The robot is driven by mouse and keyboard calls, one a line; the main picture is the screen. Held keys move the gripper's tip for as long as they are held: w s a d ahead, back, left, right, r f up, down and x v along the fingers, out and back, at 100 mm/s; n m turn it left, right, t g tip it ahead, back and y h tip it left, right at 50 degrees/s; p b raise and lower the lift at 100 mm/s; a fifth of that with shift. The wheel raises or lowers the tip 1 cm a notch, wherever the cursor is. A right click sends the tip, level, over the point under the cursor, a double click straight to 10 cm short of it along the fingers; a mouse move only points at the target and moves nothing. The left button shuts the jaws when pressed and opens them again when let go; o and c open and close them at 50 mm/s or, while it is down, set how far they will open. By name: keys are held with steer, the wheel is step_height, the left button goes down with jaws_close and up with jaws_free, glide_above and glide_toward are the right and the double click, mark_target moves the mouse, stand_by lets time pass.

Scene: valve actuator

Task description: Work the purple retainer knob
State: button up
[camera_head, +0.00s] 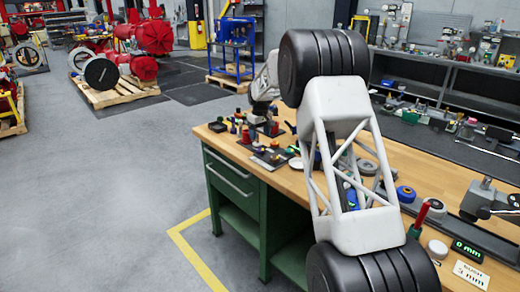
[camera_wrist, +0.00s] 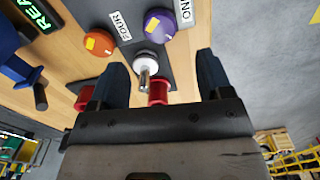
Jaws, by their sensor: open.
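In the wrist view the purple knob (camera_wrist: 160,25), with a yellow patch on its top, sits on a dark plate (camera_wrist: 98,10) near the top, beyond my fingertips. My gripper (camera_wrist: 161,62) is open, with one dark finger on each side and nothing held. A white round knob with a metal pin (camera_wrist: 146,62) and a red knob (camera_wrist: 158,92) show between the fingers. The purple knob is clear of both fingers. In the head view my arm hides much of the bench, and my gripper is too small to make out well.
An orange knob (camera_wrist: 99,42) is left of the purple one, beside a "FOUR" label (camera_wrist: 120,26). A second red knob (camera_wrist: 85,97) is by my left finger. A blue part (camera_wrist: 15,65) and green-lit display (camera_wrist: 38,12) are at far left. The wooden bench (camera_head: 222,138) is cluttered.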

mark_target(260, 149)
steer(key=shift+f, duration=0.1)
steer(key=shift+f, duration=3.85)
steer(key=c, duration=0.9)
